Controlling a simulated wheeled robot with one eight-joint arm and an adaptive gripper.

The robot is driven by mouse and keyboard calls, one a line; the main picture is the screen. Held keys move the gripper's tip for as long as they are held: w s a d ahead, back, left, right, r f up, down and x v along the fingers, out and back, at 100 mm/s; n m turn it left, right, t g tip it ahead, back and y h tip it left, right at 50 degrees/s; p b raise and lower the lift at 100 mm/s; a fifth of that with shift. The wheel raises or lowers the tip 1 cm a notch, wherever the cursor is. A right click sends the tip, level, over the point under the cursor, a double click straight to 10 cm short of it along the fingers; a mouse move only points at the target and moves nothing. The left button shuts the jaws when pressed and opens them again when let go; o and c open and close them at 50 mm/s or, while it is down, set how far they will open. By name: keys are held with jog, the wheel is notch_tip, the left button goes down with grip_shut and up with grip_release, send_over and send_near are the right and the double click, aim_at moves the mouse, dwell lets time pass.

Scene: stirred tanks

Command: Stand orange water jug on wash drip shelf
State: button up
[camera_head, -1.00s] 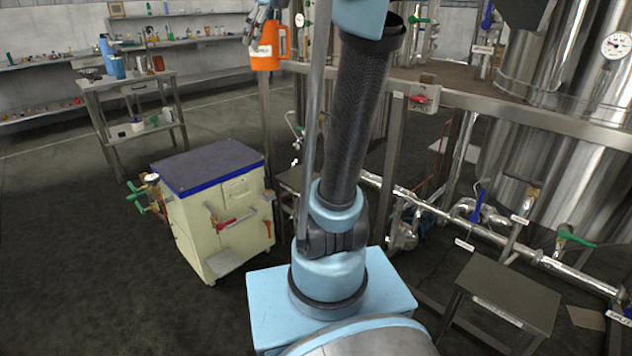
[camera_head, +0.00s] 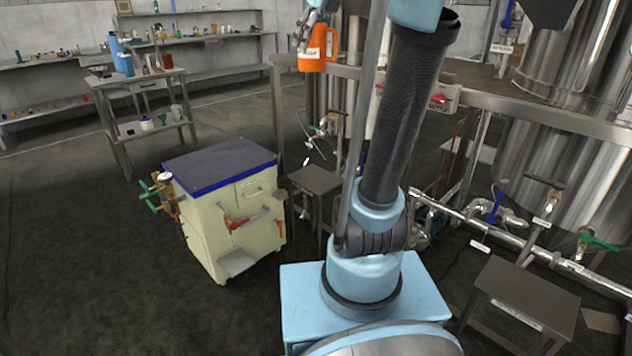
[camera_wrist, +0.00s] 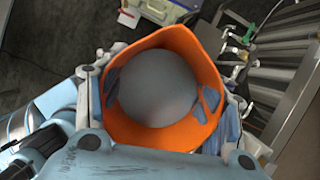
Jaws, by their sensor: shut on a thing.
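An orange water jug (camera_head: 314,58) with a white label and a handle on its right side is held in the air at the top middle of the head view. My gripper (camera_head: 313,28) is shut on it from above. In the wrist view the jug (camera_wrist: 205,62) shows as an orange rim around a round grey inside, with my gripper's fingers (camera_wrist: 160,95) at its left and right sides. The jug looks about upright. I cannot tell which of the visible shelves or stands is the wash drip shelf.
A cream cart (camera_head: 235,215) with a dark blue top and valves stands left of my arm. Steel tanks and pipes (camera_head: 575,170) fill the right. Floor at left is clear.

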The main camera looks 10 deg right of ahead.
jog(key=w+d+f, duration=0.3)
jog(key=w+f, duration=0.2)
jog(key=f, duration=0.4)
jog(key=w+d+f+m, duration=0.1)
jog(key=w+d+f, duration=0.2)
jog(key=w+f, duration=0.45)
jog(key=w+d+f, duration=0.3)
jog(key=w+f, duration=0.1)
jog(key=f, duration=0.7)
jog(key=s+d+f+m, duration=0.15)
jog(key=d+f, duration=0.25)
jog(key=f, duration=0.9)
jog(key=s+d+f, duration=0.2)
jog(key=d+f, duration=0.3)
jog(key=f, duration=0.9)
jog(key=shift+t+h, duration=0.4)
jog(key=shift+w+a+f, duration=0.6)
jog(key=shift+w+a, duration=1.25)
jog(key=shift+w, duration=0.55)
jog(key=shift+w+a+f, duration=0.65)
jog(key=shift+w+a, duration=1.2)
jog(key=shift+w, duration=0.6)
jog(key=shift+w+a+f, duration=0.6)
jog(key=shift+w+a, duration=1.25)
jog(key=shift+w, duration=0.55)
jog(key=o, duration=1.5)
jog(key=shift+c, duration=0.2)
jog(key=shift+o, duration=1.1)
